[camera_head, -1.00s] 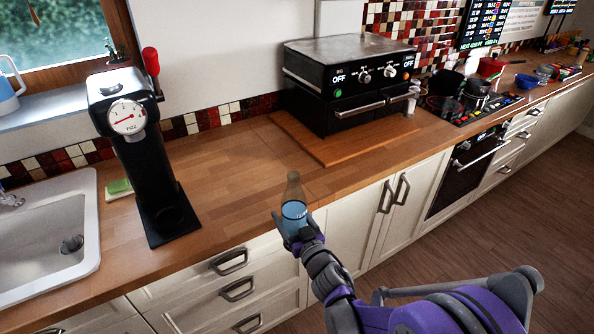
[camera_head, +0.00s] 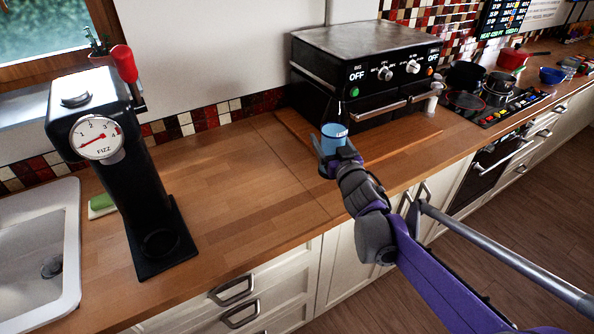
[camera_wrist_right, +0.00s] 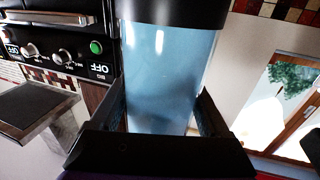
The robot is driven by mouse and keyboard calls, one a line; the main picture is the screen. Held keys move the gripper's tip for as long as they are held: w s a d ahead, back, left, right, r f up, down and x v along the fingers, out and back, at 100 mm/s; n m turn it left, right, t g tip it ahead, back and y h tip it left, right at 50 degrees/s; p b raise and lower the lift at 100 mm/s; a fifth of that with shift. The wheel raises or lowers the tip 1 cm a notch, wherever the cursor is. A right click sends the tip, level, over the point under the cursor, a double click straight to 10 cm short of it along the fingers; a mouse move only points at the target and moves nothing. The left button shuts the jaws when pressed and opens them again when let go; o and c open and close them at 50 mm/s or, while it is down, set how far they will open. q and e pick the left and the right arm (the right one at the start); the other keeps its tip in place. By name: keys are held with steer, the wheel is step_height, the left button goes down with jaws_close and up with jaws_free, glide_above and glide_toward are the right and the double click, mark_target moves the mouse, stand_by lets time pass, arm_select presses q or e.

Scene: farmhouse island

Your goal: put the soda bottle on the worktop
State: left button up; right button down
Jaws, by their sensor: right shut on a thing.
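The soda bottle (camera_head: 333,138) is held in my right gripper (camera_head: 338,162), its blue body showing between the fingers in the head view. Its neck is hard to make out against the dark oven. In the right wrist view the bottle's blue body (camera_wrist_right: 162,75) fills the space between the two fingers (camera_wrist_right: 160,118), with a dark band at the picture's top edge. The wooden worktop (camera_head: 225,185) runs along the wall. In the head view the bottle appears over the worktop near the wooden board; its height above the wood cannot be told. My left gripper is not in view.
A black oven (camera_head: 350,75) stands at the back on a wooden board (camera_head: 385,145). A black soda machine (camera_head: 150,200) with a gauge and a sink (camera_head: 38,235) are at left. The worktop between machine and board is clear. A hob (camera_head: 495,105) lies at right.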

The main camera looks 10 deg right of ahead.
steer(key=f, duration=0.9)
steer(key=shift+w+f, duration=0.2)
steer(key=shift+f, duration=0.2)
steer(key=shift+f+b, duration=0.1)
steer(key=shift+b, duration=0.25)
steer(key=shift+c, duration=1.4)
jaws_free()
steer(key=shift+f, duration=0.15)
steer(key=shift+o, duration=1.4)
